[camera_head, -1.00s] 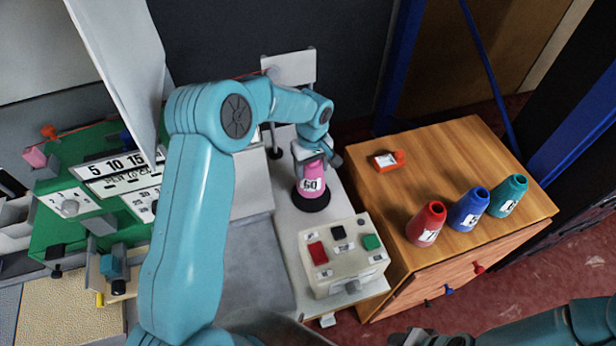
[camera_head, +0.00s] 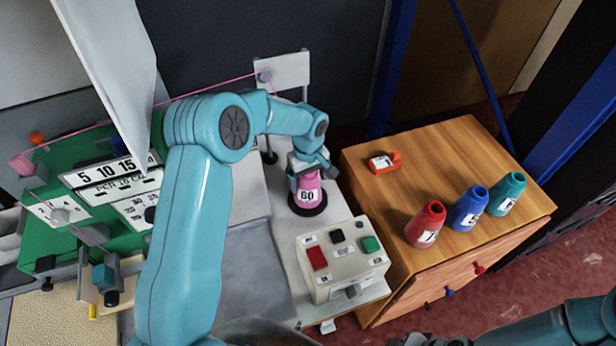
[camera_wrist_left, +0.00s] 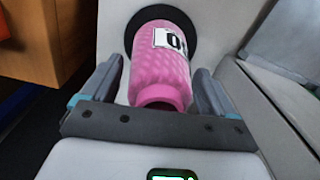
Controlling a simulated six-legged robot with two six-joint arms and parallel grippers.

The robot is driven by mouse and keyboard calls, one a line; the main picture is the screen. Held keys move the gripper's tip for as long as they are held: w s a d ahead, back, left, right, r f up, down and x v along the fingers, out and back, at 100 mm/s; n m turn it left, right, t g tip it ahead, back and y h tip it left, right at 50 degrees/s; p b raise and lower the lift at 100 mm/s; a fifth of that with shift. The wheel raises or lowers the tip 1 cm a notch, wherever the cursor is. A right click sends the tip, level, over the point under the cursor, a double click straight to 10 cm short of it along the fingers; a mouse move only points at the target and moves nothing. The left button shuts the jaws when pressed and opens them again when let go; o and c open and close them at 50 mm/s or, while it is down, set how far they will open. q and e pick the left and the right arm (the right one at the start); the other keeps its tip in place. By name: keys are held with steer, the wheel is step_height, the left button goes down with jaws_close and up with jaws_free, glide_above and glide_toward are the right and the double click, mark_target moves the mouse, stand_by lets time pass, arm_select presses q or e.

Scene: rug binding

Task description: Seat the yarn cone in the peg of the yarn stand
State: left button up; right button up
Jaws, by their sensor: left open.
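The pink yarn cone (camera_head: 307,188), labelled 60, stands upright on the black round base of the yarn stand (camera_head: 309,210). The peg is hidden inside or behind the cone. In the left wrist view the cone (camera_wrist_left: 160,68) lies between the two fingers, with its narrow top end towards the gripper and its wide end on the black disc (camera_wrist_left: 190,22). My left gripper (camera_head: 309,165) is open around the cone's upper part; in the wrist view gaps show beside the cone. My right gripper (camera_head: 408,340) is barely in view at the bottom edge, its jaws unclear.
Red (camera_head: 426,225), blue (camera_head: 468,208) and teal (camera_head: 507,194) cones stand on the wooden cabinet (camera_head: 430,150), near a small orange-red item (camera_head: 384,161). A button box (camera_head: 342,258) sits in front of the stand. A pink thread runs from the guide plate (camera_head: 283,72) leftwards.

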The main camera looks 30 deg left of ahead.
arm_select(q)
step_height(320, 180, up, 12)
steer(key=p, duration=0.5)
steer(key=shift+r, duration=0.1)
steer(key=shift+a, duration=0.1)
steer(key=shift+s, duration=0.1)
